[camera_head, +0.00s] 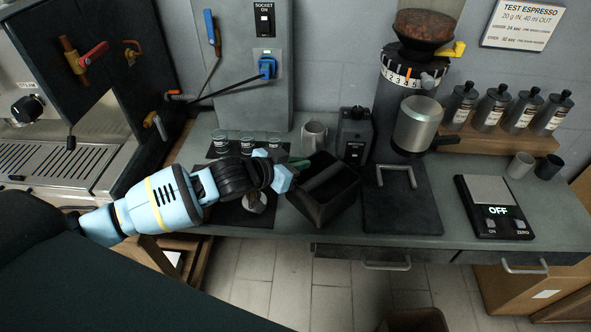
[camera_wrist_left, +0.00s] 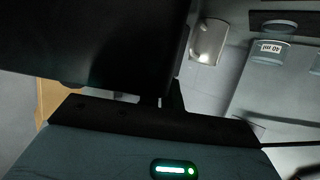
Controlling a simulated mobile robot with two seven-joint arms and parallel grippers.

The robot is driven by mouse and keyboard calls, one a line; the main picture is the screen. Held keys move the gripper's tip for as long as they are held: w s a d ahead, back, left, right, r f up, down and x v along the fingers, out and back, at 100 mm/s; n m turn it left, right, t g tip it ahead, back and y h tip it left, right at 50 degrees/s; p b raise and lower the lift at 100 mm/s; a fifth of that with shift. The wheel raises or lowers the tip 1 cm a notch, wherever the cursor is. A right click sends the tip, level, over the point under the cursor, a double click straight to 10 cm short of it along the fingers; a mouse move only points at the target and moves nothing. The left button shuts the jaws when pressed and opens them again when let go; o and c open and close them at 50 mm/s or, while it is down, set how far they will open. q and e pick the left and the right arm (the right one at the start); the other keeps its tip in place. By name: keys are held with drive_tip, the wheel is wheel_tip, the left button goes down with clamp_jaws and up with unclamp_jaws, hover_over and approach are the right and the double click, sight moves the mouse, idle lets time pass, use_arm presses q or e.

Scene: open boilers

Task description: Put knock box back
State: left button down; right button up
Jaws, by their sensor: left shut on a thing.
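The knock box (camera_head: 322,205) is a dark, open-topped box with a bar across its opening. In the head view it is at the middle of the counter, turned at an angle, near the front edge. I cannot tell whether its bottom touches the counter. My left gripper (camera_head: 289,172) is shut on its left wall. In the left wrist view the knock box (camera_wrist_left: 90,45) fills the upper left as a dark mass, with the fingers (camera_wrist_left: 165,100) at its lower edge. My right gripper is not in view.
A grinder (camera_head: 416,110) stands behind a dark mat (camera_head: 400,215) right of the box. A grey mug (camera_head: 314,136) and small black machine (camera_head: 353,135) are behind it. Small cups (camera_head: 247,142) and a metal tool (camera_head: 254,201) are left. A scale (camera_head: 492,208) is far right.

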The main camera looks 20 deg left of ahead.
use_arm(q)
drive_tip(key=f, duration=0.2)
drive_tip(key=w+a+f, duration=0.1)
idle(0.4)
drive_tip(key=shift+s+f, duration=0.1)
drive_tip(key=shift+f, duration=0.1)
drive_tip(key=c, duration=2)
unclamp_jaws()
drive_tip(key=shift+f, duration=0.25)
drive_tip(key=o, duration=0.4)
drive_tip(key=shift+r, duration=0.25)
drive_tip(key=v, duration=1.2)
drive_tip(key=shift+p, duration=0.4)
